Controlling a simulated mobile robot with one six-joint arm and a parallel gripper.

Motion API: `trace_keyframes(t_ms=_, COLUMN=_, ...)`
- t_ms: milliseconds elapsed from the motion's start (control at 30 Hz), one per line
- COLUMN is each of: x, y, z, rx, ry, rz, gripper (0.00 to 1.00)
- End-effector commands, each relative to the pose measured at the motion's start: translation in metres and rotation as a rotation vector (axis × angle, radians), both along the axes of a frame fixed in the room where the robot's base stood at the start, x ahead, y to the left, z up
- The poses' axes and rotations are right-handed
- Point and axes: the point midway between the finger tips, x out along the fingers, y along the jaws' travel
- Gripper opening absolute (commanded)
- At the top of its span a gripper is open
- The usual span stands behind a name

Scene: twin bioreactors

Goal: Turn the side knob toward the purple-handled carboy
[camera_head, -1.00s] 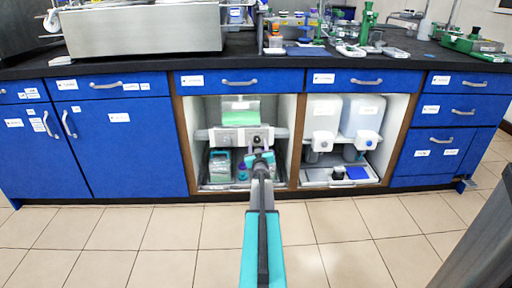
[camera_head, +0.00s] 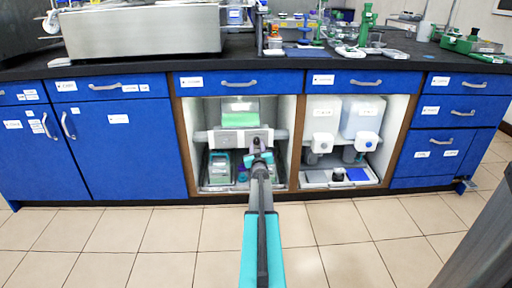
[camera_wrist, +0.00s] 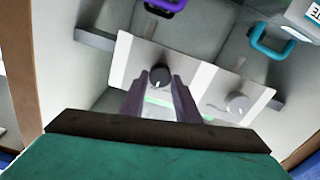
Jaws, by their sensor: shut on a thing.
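A dark round knob (camera_wrist: 160,76) sits on a white and grey panel (camera_wrist: 203,80) in the wrist view. My gripper (camera_wrist: 161,80) is shut on this knob, one finger on each side. A small pale mark shows on the knob's lower edge. A purple handle (camera_wrist: 166,4) shows at the top of the wrist view, beyond the panel. In the head view the panel (camera_head: 228,137) spans the left open cabinet bay, and my gripper (camera_head: 260,157) reaches its right part. My arm hides part of the panel there.
A second, grey knob (camera_wrist: 238,103) is on the same panel to the right. A teal handle (camera_wrist: 270,42) on a container is beyond it. The bay's wooden edge (camera_wrist: 20,70) is close on the left. The floor is clear.

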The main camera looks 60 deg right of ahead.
Motion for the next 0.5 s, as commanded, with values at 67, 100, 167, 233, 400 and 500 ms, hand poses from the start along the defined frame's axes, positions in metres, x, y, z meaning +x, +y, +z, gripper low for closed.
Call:
trace_keyframes(t_ms=67, x=0.0042, y=-0.0046, z=-0.0002, rx=0.002, ry=-0.003, rz=0.004, gripper=0.07)
trace_keyframes(t_ms=100, x=0.0047, y=-0.0060, z=0.0001, rx=0.002, ry=-0.005, rz=0.004, gripper=0.07)
trace_keyframes(t_ms=167, x=0.0052, y=-0.0075, z=0.0006, rx=0.006, ry=-0.010, rz=0.004, gripper=0.07)
trace_keyframes(t_ms=233, x=0.0054, y=-0.0086, z=0.0012, rx=0.015, ry=-0.023, rz=0.004, gripper=0.07)
trace_keyframes(t_ms=400, x=0.0052, y=-0.0098, z=0.0024, rx=0.050, ry=-0.071, rz=0.004, gripper=0.07)
trace_keyframes(t_ms=500, x=0.0048, y=-0.0101, z=0.0026, rx=0.082, ry=-0.112, rz=0.003, gripper=0.07)
